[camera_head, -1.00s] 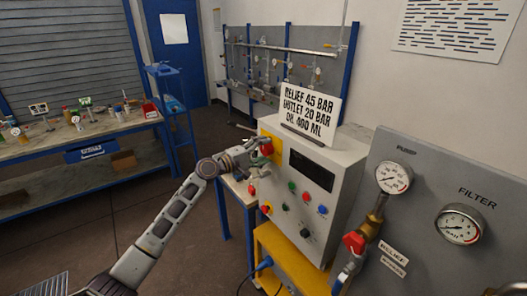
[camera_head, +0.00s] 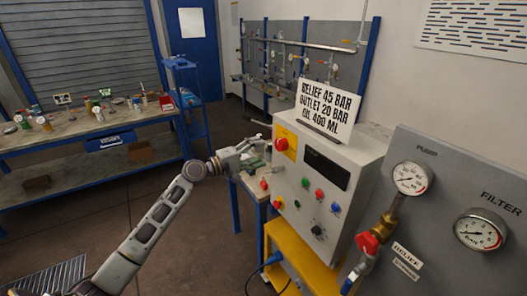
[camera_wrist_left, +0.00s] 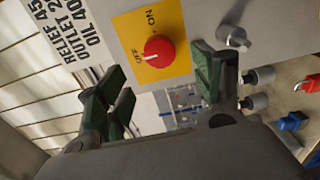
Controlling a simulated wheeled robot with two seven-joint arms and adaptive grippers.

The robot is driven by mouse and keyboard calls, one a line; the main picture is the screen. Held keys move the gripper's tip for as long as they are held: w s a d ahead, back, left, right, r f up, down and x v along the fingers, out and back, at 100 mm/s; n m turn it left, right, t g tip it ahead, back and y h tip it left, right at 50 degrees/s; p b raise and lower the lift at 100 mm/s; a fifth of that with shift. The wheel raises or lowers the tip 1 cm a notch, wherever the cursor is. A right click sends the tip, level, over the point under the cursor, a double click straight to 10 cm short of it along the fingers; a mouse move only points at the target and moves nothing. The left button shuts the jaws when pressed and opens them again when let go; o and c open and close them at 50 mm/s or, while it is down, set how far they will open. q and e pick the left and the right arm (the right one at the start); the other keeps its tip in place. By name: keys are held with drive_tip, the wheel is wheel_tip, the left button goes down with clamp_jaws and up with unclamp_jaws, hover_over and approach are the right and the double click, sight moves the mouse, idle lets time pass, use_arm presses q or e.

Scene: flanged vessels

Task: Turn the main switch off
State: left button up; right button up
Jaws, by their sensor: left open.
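The main switch is a round red knob (camera_head: 282,144) on a yellow plate at the upper left of the control box's front (camera_head: 308,182). In the left wrist view the knob (camera_wrist_left: 158,50) shows with the plate's OFF and ON labels beside it. I cannot tell which label it is set to. My left gripper (camera_head: 258,153) is just left of the switch in the head view, apart from it. Its green-padded fingers (camera_wrist_left: 165,88) are spread and empty, with the knob beyond the gap between them. My right gripper is not in view.
A sign (camera_head: 325,107) stands on top of the box. Small coloured buttons and knobs sit below the switch. A gauge panel (camera_head: 445,200) with a red-handled valve (camera_head: 367,243) is at the right. A cluttered workbench (camera_head: 95,130) is at the left.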

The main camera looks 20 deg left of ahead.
use_arm(q)
drive_tip(key=shift+v, duration=1.55)
drive_tip(key=shift+m, duration=0.3)
